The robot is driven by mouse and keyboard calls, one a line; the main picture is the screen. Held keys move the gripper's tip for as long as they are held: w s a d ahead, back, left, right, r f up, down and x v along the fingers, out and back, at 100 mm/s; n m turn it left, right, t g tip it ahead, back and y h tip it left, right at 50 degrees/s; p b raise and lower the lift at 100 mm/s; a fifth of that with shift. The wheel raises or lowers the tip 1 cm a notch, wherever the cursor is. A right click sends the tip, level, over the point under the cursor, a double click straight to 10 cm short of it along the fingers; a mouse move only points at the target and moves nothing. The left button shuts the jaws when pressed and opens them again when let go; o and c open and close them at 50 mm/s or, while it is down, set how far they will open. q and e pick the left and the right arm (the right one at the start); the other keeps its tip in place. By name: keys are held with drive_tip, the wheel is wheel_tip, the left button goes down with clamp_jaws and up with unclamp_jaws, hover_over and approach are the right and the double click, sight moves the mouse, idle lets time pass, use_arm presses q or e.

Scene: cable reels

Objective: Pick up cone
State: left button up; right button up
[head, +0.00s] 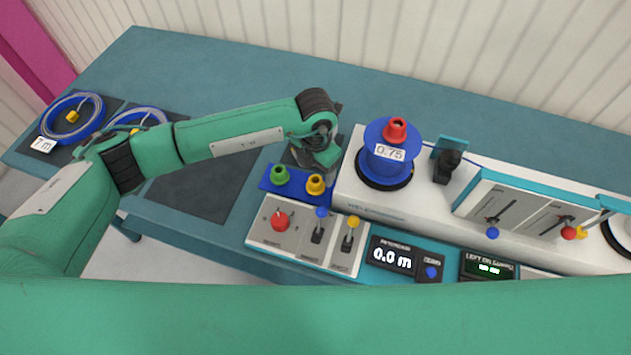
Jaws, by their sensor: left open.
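A green cone (280,174) and a yellow cone (316,184) stand side by side on a blue holder (298,193). A red cone (396,130) sits on top of the blue reel (385,165) marked 0.75. My left gripper (302,157) is open, just behind the green and yellow cones and apart from the red cone. Its fingers are partly hidden by its own wrist, and I see nothing held in it. My right gripper is not in view.
A panel with a red button (280,220) and two levers lies in front of the holder. A white machine (345,190) with displays and sliders runs right. Blue cable coils (72,115) lie on dark mats at left. The table's back is clear.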

sight(315, 180)
use_arm(q)
drive_tip(key=shift+f+p, duration=0.65)
drive_tip(key=shift+f, duration=2.15)
drive_tip(key=c, duration=1.1)
